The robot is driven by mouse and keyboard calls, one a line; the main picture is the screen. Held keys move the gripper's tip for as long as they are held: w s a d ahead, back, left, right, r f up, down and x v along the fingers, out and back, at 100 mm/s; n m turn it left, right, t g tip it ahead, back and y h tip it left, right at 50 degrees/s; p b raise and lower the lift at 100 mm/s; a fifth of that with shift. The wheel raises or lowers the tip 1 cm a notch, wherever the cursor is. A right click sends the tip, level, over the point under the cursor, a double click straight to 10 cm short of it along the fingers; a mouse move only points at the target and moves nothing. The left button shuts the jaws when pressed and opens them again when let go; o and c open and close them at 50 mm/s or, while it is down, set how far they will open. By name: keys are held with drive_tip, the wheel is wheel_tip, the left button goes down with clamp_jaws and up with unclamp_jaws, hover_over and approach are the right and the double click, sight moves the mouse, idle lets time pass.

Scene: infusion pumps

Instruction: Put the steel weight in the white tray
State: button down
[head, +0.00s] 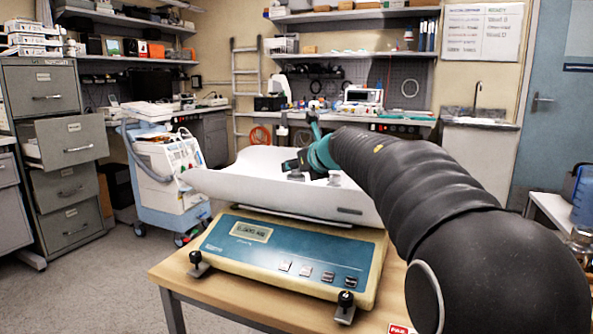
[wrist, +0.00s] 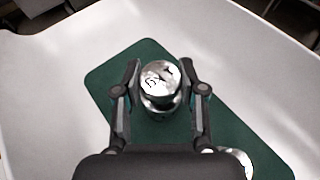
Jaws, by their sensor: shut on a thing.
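The steel weight (wrist: 160,82), a shiny round piece with dark marks on its top, sits between the two fingers of my gripper (wrist: 161,98) in the wrist view. The fingers are shut on its sides. It is over a dark green mat (wrist: 105,75) inside the white tray (wrist: 60,75). I cannot tell whether it touches the mat. In the head view, my gripper (head: 296,166) reaches low into the white tray (head: 235,184), which sits on a blue-topped scale (head: 285,255). The held weight is small and unclear there.
A second shiny metal piece (wrist: 240,160) is at the lower right of the wrist view, partly hidden by my gripper. The scale stands on a wooden table (head: 230,308). A white wheeled machine (head: 165,165) is at left; a cluttered bench (head: 400,118) is behind.

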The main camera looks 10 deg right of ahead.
idle(0.3)
drive_tip(key=c, duration=0.7)
unclamp_jaws()
drive_tip(key=shift+f, duration=0.1)
drive_tip(key=shift+o, duration=0.2)
drive_tip(key=shift+r, duration=0.2)
drive_tip(key=v, duration=1.2)
